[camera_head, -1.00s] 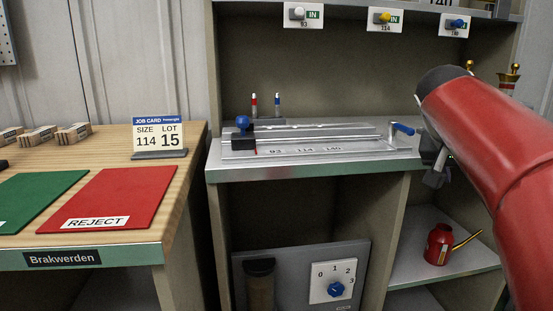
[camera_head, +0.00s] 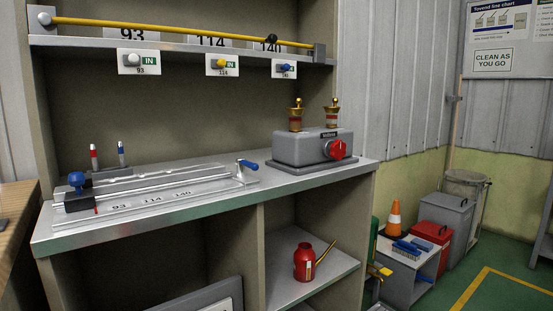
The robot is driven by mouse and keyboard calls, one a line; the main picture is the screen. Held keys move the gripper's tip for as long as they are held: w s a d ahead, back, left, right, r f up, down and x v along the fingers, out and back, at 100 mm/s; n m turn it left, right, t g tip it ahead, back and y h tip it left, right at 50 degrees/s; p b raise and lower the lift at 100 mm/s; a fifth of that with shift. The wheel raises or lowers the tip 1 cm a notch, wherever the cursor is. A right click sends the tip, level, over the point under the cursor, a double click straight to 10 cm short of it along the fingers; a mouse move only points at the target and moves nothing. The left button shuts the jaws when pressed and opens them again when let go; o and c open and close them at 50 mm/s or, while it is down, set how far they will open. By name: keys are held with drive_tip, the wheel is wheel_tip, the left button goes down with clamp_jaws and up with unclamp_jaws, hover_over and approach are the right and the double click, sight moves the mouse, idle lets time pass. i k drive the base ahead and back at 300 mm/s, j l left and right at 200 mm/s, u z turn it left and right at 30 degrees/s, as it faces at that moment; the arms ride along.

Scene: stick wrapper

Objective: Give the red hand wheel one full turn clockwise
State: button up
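A red hand wheel (camera_head: 336,148) is on the front face of a grey box-shaped machine (camera_head: 296,149) with a dark label above the wheel. Two brass and red fittings (camera_head: 296,114) stand on top of the machine. The machine sits at the right end of the grey workbench top (camera_head: 225,205). The wheel is small in view, and I cannot tell its turn angle. My gripper is not in this view.
A long metal fixture (camera_head: 150,190) with a blue-handled crank (camera_head: 247,165) lies left of the machine. A yellow rod (camera_head: 160,28) spans the upper shelf. A red oil can (camera_head: 305,262) stands on the lower shelf. Bins (camera_head: 447,220) and a cone (camera_head: 394,218) stand at right.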

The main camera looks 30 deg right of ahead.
sight(338, 150)
drive_tip(key=z, duration=1.3)
